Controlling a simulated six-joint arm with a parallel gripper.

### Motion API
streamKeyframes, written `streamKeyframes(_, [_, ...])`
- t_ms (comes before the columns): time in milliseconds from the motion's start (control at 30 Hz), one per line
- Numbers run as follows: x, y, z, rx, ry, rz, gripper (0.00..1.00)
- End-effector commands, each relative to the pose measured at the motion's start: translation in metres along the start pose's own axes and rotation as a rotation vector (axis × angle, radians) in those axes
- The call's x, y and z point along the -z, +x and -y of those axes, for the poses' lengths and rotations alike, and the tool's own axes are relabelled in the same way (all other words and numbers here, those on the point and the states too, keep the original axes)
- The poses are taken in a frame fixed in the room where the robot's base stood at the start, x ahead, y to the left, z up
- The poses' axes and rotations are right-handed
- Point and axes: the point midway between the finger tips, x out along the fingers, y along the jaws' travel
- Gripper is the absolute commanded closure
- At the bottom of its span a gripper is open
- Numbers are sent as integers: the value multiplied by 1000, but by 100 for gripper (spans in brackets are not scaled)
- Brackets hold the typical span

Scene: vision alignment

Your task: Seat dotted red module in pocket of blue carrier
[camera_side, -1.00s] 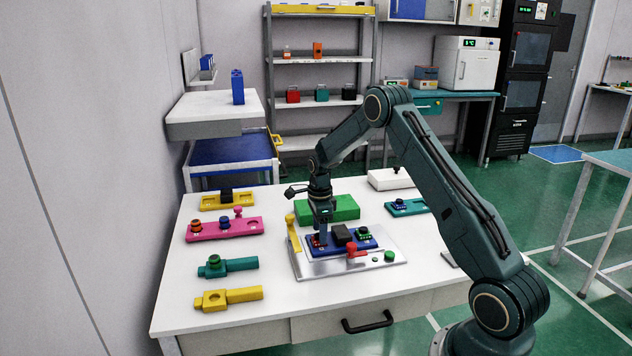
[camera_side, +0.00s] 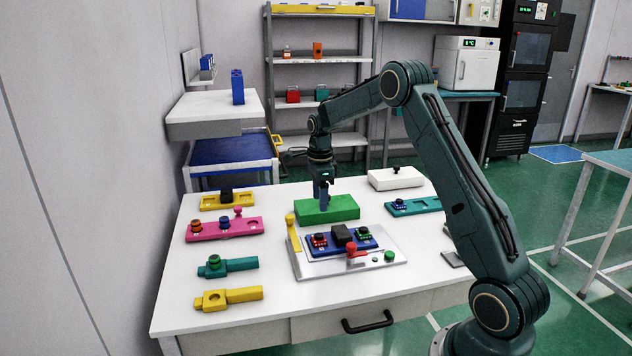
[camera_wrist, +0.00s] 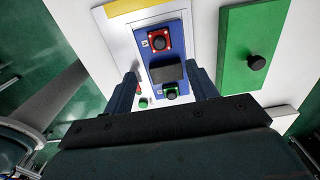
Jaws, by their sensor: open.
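The blue carrier (camera_side: 362,248) lies on a metal fixture plate (camera_side: 312,270). The red module (camera_side: 319,241), a red square with a black knob, sits at the carrier's left pocket; it also shows in the wrist view (camera_wrist: 157,41). My gripper (camera_side: 323,205) is open and empty, raised above and apart from the carrier. In the wrist view its fingers (camera_wrist: 163,86) stand wide apart with nothing between them.
A green block (camera_side: 343,206) lies behind the fixture. A yellow post (camera_side: 293,233), a red knob (camera_side: 352,250) and a green button (camera_side: 389,256) stand around the carrier. Pink (camera_side: 225,229) and yellow (camera_side: 229,201) holders lie left, a teal one (camera_side: 413,207) right.

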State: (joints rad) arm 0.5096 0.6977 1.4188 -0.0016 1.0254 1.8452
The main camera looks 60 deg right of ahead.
Motion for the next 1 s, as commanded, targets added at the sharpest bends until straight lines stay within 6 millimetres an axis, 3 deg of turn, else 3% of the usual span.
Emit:
streamKeyframes(567, [-2,-5,-4,6,-25,2,43])
streamKeyframes(767, [-13,-32,-22,35,-153,8,43])
streamKeyframes(1000, [-31,-83,-68,98,-444,15,43])
